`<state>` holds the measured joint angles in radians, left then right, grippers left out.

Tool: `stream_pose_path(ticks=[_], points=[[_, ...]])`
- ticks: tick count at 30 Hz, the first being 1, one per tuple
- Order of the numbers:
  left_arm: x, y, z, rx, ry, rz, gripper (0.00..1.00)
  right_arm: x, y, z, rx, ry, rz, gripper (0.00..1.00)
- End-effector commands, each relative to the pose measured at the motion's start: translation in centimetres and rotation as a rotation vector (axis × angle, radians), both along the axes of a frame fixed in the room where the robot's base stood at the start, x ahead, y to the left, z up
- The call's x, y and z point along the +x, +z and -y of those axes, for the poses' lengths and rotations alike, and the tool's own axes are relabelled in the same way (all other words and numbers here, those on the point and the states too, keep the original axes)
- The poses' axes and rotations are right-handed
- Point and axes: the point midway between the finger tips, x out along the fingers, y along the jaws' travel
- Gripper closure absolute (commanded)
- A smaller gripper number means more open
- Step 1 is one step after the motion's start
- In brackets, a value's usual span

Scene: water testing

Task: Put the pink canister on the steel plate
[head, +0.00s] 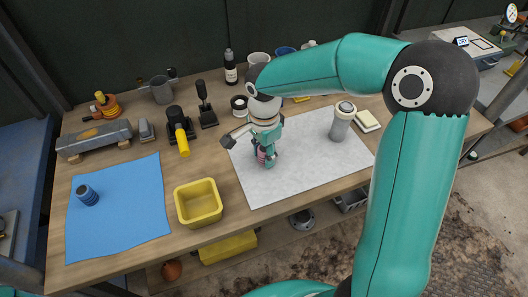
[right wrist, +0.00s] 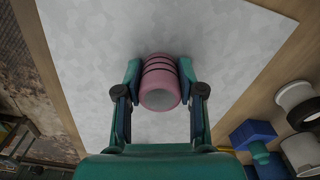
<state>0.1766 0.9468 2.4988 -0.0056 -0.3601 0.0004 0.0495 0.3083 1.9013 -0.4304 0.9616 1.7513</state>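The pink canister (head: 262,155) with dark bands is over the pale grey steel plate (head: 300,185) on the bench. In the right wrist view it sits between the two fingers of my right gripper (right wrist: 160,75), with its round pale end facing the camera (right wrist: 160,99). The fingers appear to touch it on both sides. In the head view my right gripper (head: 266,157) points down around it and partly hides it. Whether the canister's base rests on the plate I cannot tell. My left gripper is not in view.
A grey cylinder with a light cap (head: 342,122) stands on the plate's right part. A yellow bin (head: 198,204) is left of the plate. A blue mat (head: 120,220) holds a blue canister (head: 87,195). Tools and bottles line the back. The plate's front is clear.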

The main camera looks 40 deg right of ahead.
Motion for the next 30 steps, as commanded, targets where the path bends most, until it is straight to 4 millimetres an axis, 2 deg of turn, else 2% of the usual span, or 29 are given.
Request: stream_pose_path(ticks=[1, 3, 12, 17, 20, 30], points=[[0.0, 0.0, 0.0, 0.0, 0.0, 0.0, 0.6, 0.0, 0.0, 0.0, 0.0, 0.0, 0.0, 0.51], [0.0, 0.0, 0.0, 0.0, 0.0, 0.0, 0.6, 0.0, 0.0, 0.0, 0.0, 0.0, 0.0, 0.39], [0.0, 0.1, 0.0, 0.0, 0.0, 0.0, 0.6, 0.0, 0.1, 0.0, 0.0, 0.0, -0.001, 0.39], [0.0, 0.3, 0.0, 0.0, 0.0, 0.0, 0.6, 0.1, 0.9, 0.0, 0.0, 0.0, 0.003, 0.39], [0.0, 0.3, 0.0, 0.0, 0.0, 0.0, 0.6, 0.1, 2.3, 0.0, -0.001, -0.001, 0.004, 0.39], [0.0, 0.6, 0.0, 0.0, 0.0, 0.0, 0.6, 0.1, 9.1, 0.0, -0.001, 0.001, 0.004, 0.39]])
